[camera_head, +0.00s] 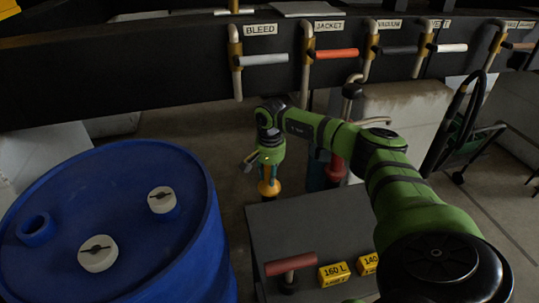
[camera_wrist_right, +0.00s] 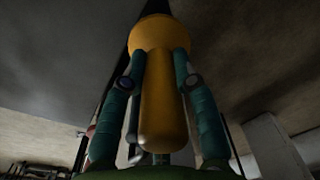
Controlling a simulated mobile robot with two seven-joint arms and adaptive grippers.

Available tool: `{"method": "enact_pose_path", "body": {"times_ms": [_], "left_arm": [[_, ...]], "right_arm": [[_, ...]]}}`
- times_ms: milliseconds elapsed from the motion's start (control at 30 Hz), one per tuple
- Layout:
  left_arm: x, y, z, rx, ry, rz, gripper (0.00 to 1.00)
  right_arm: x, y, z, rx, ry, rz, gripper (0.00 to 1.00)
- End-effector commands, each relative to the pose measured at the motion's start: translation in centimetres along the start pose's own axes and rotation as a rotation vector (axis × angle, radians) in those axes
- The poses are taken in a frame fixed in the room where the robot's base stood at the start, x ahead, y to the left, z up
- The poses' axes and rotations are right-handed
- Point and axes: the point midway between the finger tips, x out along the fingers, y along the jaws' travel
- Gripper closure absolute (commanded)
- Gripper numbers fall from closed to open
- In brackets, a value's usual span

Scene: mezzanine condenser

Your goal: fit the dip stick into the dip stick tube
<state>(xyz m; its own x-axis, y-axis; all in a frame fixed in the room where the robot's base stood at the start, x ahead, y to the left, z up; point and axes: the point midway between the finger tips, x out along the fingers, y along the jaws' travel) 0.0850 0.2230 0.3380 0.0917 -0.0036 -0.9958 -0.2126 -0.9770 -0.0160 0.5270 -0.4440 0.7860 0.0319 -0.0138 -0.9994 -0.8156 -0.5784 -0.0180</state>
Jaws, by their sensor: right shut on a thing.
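My right gripper (camera_head: 268,172) is shut on an orange-yellow handle, taken to be the dip stick (camera_head: 268,188), left of the dark grey box top. In the right wrist view, two teal fingers of the gripper (camera_wrist_right: 160,90) press on both sides of the rounded dip stick handle (camera_wrist_right: 162,105). Its wide collar lies beyond the fingertips. A dark narrow part shows past the collar; the rest of the stick is hidden. I cannot pick out the dip stick tube for certain. My left gripper is not in view.
A blue drum (camera_head: 120,188) with pale caps stands left. A red object (camera_head: 336,170) stands just right of my gripper. A dark beam (camera_head: 120,75) with labelled valves crosses behind.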

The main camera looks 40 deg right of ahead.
Motion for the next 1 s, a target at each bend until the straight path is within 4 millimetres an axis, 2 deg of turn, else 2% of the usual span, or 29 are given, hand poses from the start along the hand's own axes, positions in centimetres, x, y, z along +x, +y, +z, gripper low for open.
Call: {"method": "enact_pose_path", "body": {"times_ms": [33, 67, 100, 133, 433, 567, 667, 1000], "left_arm": [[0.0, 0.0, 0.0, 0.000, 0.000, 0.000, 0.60], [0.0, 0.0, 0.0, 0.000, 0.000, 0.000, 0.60], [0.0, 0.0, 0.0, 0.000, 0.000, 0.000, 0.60], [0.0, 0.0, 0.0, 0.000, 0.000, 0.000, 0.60], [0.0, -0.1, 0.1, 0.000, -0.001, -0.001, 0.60], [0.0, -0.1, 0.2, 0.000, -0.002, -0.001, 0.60], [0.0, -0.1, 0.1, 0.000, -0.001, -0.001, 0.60], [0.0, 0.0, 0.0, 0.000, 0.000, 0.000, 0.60]], "right_arm": [[0.0, 0.0, 0.0, 0.000, 0.000, -0.001, 1.00], [0.0, 0.0, 0.0, 0.000, 0.000, -0.001, 0.63], [0.0, 0.0, 0.0, 0.000, 0.000, -0.001, 0.47], [0.0, 0.0, 0.0, 0.000, 0.000, -0.001, 0.43], [0.0, 0.0, 0.0, 0.000, 0.000, 0.000, 0.43], [-0.8, 0.0, -0.1, 0.000, 0.001, -0.001, 0.43], [-2.4, -0.1, -0.1, -0.001, 0.003, -0.003, 0.43], [-9.4, 0.0, -0.1, 0.000, 0.002, -0.003, 0.43]]}}
